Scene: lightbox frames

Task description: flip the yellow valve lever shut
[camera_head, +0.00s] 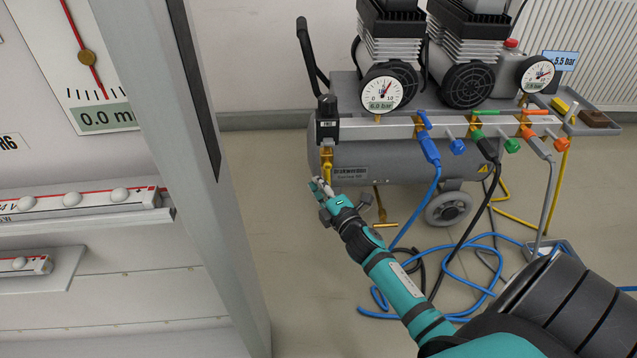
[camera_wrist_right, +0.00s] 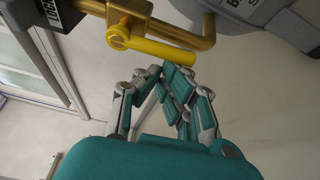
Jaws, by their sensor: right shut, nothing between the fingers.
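The yellow valve lever (camera_head: 327,162) is at the left end of the compressor, below a black regulator. In the right wrist view the lever (camera_wrist_right: 152,46) is a yellow bar beside a brass pipe (camera_wrist_right: 190,36), sloping slightly down to the right. My right gripper (camera_head: 318,184) is just below the lever in the head view. In the right wrist view its fingers (camera_wrist_right: 158,73) are together and empty, just below the lever in the picture. I cannot tell whether they touch it. My left gripper is out of view.
The grey compressor tank (camera_head: 385,160) carries gauges and coloured hose taps. Blue and black hoses (camera_head: 465,280) lie on the floor to the right. A grey cabinet frame (camera_head: 165,150) stands close on the left. A brass fitting with a yellow bar (camera_head: 385,224) is below the tank.

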